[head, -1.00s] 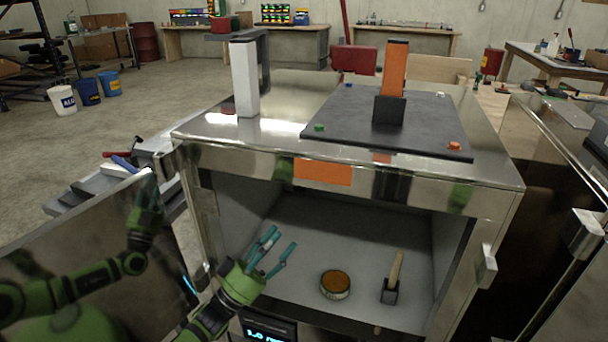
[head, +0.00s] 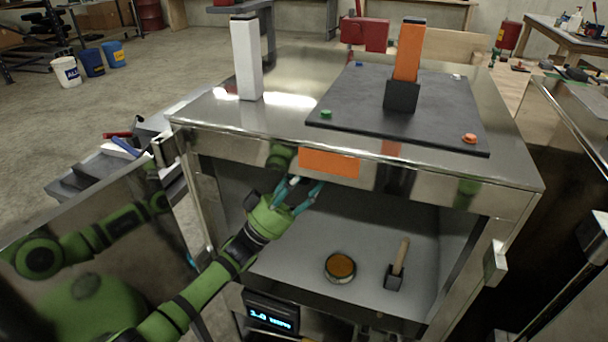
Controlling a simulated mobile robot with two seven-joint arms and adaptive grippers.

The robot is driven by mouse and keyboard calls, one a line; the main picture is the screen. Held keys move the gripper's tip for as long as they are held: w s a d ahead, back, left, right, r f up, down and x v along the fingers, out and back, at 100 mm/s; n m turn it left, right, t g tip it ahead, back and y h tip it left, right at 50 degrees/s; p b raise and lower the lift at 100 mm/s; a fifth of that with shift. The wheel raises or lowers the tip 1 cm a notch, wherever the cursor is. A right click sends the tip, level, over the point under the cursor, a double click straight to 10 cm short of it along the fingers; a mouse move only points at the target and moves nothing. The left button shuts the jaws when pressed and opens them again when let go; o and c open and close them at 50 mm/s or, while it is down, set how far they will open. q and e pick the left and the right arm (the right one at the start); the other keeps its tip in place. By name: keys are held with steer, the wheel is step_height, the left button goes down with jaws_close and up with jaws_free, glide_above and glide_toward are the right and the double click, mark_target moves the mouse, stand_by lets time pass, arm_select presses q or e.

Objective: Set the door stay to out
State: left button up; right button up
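I cannot tell which part is the door stay. The cabinet (head: 500,180) is shiny metal with an open front. A shiny door (head: 110,215) stands open at the left and mirrors my green arm. On the cabinet's top, an orange upright lever (head: 408,52) rises from a black block on a dark plate (head: 345,120). My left gripper (head: 305,186) is at the upper part of the opening, just below the orange label (head: 329,162). Its teal fingers are apart with nothing seen between them. Whether they touch the front edge is unclear. My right gripper is not in view.
Inside the cabinet are a round tin (head: 340,267) and a wooden-handled tool (head: 398,264). A white post (head: 246,62) stands on the top at the left. A lit display (head: 270,318) is below the opening. Another metal unit is close at the right.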

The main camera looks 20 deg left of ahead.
arm_select(q)
steer(key=c, duration=1)
steer(key=shift+s+a, duration=0.1)
steer(key=shift+s, duration=0.05)
jaws_close()
steer(key=shift+f, duration=0.1)
